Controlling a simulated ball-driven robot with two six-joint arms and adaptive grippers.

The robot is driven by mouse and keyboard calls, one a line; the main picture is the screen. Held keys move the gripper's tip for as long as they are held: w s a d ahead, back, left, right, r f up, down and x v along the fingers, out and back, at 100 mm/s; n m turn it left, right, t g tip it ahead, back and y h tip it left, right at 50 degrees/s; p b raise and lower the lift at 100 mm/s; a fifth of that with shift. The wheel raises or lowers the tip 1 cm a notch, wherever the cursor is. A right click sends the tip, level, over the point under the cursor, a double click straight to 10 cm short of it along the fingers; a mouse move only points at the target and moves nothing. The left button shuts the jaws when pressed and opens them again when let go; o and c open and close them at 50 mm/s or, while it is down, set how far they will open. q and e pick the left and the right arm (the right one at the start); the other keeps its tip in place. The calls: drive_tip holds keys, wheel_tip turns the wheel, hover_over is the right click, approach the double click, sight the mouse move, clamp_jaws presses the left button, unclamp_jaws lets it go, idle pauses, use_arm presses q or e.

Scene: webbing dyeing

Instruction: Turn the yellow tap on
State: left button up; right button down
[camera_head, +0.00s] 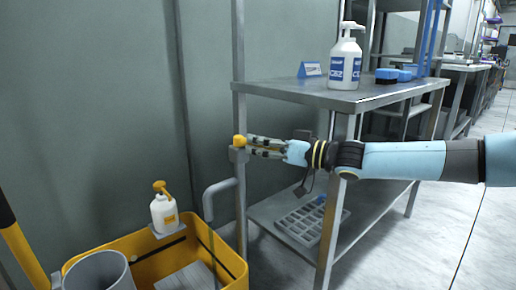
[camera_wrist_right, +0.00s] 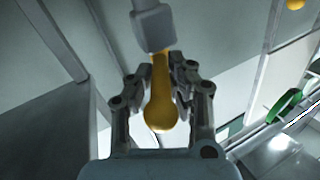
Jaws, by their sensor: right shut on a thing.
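The yellow tap (camera_head: 239,141) is a small knob at the table's near left post in the head view. In the right wrist view the tap handle (camera_wrist_right: 161,105) is a yellow lever with a rounded end, attached to a grey block (camera_wrist_right: 153,27). My right gripper (camera_head: 249,147) reaches in from the right, its fingers at the tap. In the right wrist view its fingers (camera_wrist_right: 161,88) are on both sides of the lever, shut on it. My left gripper is not in view.
A steel table (camera_head: 290,91) with a white pump bottle (camera_head: 345,62) and blue brush (camera_head: 387,76) stands beside my right arm. A grey tray (camera_head: 303,222) lies on the lower shelf.

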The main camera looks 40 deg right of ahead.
drive_tip(key=c, duration=1.2)
unclamp_jaws()
drive_tip(key=shift+f, duration=0.1)
drive_tip(key=shift+s, duration=0.1)
drive_tip(key=shift+v, duration=3.7)
